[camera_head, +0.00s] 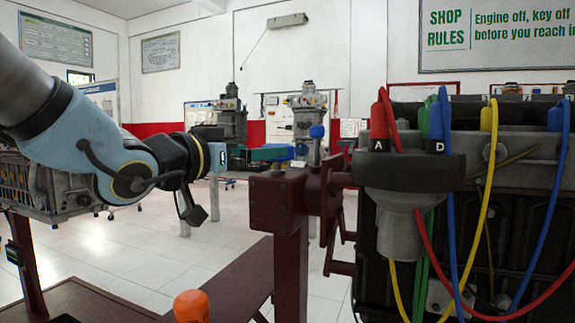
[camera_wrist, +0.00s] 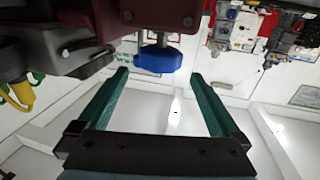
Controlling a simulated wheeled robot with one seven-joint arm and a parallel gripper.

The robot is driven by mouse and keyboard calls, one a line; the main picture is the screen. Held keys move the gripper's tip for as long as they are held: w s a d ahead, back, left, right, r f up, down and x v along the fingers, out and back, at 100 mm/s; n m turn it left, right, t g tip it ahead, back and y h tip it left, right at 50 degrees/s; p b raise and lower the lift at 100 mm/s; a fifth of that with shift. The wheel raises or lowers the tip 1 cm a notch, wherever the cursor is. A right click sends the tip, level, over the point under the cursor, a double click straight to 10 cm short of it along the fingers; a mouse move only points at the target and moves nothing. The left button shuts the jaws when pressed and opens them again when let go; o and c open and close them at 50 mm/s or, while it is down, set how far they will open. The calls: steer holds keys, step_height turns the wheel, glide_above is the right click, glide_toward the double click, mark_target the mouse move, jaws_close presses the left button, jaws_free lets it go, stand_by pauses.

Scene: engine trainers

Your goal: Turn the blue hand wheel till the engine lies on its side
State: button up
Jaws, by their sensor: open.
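The blue hand wheel (camera_head: 284,152) sits on a short shaft above the maroon gearbox (camera_head: 277,203) in the head view. It shows clearly in the wrist view (camera_wrist: 160,61), between and near the fingertips. My gripper (camera_wrist: 158,78) is open, its two green fingers apart with the wheel in the gap between them. No grip on the wheel shows. In the head view my gripper (camera_head: 280,153) reaches in from the left, and the near finger partly hides the wheel. The engine (camera_head: 480,225) hangs at the right on the maroon stand, with red, green, blue and yellow leads; it looks upright.
The maroon stand's post (camera_head: 291,275) and base beam (camera_head: 225,283) lie below my arm. An orange-topped object (camera_head: 191,306) is at the bottom. Other engine trainers stand behind, and another engine (camera_head: 65,190) is at the left. Tiled floor between them is open.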

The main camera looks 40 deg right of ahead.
steer(key=x, duration=1)
steer(key=shift+w+d, duration=0.15)
steer(key=shift+d, duration=0.15)
steer(key=c, duration=1.2)
